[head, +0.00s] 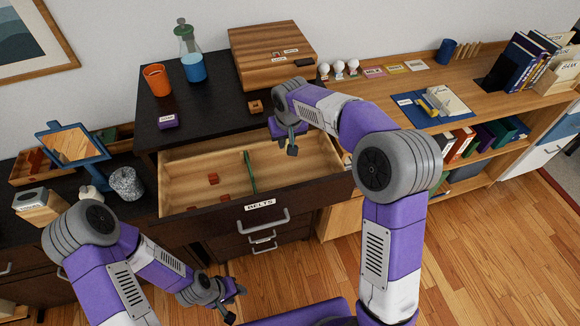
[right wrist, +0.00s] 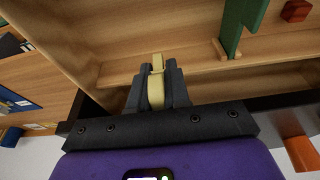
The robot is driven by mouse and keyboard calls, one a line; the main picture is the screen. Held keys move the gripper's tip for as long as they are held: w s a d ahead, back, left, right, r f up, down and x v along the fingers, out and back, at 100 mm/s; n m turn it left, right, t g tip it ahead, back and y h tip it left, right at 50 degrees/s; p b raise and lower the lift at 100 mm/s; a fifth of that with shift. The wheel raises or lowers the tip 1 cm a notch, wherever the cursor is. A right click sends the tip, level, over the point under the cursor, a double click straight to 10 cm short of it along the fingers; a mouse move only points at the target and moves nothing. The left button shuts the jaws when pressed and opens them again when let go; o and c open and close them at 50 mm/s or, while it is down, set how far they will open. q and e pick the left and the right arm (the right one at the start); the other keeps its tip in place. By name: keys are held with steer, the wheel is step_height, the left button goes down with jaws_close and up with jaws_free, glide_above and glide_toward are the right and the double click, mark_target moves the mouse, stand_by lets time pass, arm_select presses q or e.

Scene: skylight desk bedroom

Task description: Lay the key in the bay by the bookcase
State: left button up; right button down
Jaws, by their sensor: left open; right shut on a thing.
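A brass-coloured key (right wrist: 156,88) is held upright between the fingers of my right gripper (right wrist: 157,82) in the right wrist view. In the head view my right gripper (head: 290,138) is above the right-hand bay (head: 292,165) of the open drawer, the bay nearer the bookcase (head: 480,150). A green divider (head: 249,172) parts this bay from the left-hand bay (head: 190,170), and it also shows in the right wrist view (right wrist: 240,25). The key is apart from the drawer floor. My left gripper (head: 232,302) is open and empty, low in front of the drawers.
Red blocks (head: 213,179) lie in the left-hand bay. The drawer front (head: 225,222) bears a BELTS label. A wooden case (head: 272,55), an orange cup (head: 157,80) and a flask (head: 190,60) stand on the dresser top. The right-hand bay looks clear where it shows.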

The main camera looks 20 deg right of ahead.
glide_above(286, 168)
steer(key=s, duration=0.1)
step_height(286, 168, down, 5)
steer(key=shift+s+r, duration=0.1)
steer(key=shift+f+b, duration=0.55)
steer(key=shift+f, duration=2.05)
steer(key=shift+f, duration=0.1)
steer(key=c, duration=1.5)
jaws_free()
steer(key=shift+f, duration=0.1)
steer(key=shift+c, duration=0.2)
steer(key=o, duration=0.4)
steer(key=shift+o, duration=0.2)
steer(key=shift+r, duration=0.2)
steer(key=p+v, duration=0.1)
steer(key=v, duration=1.1)
